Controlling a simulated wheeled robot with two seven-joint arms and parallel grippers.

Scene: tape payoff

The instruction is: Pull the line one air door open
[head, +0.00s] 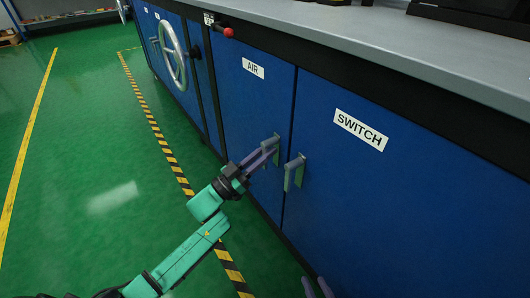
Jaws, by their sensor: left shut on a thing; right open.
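The blue air door (247,105) carries a white AIR label and looks flush with the cabinet front. Its upright handle (276,147) is near the door's right edge. My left gripper (269,149) is shut on this handle, and its fingers hide part of it. My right gripper (317,288) shows only as two fingertips at the bottom edge, apart from each other and empty, below the SWITCH door.
The blue SWITCH door (370,190) is to the right, with its own handle (294,172). A handwheel (173,55) and a red knob (228,32) are further left. A grey worktop (400,48) runs above. The green floor (90,150) is clear, with a striped line beside the cabinet.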

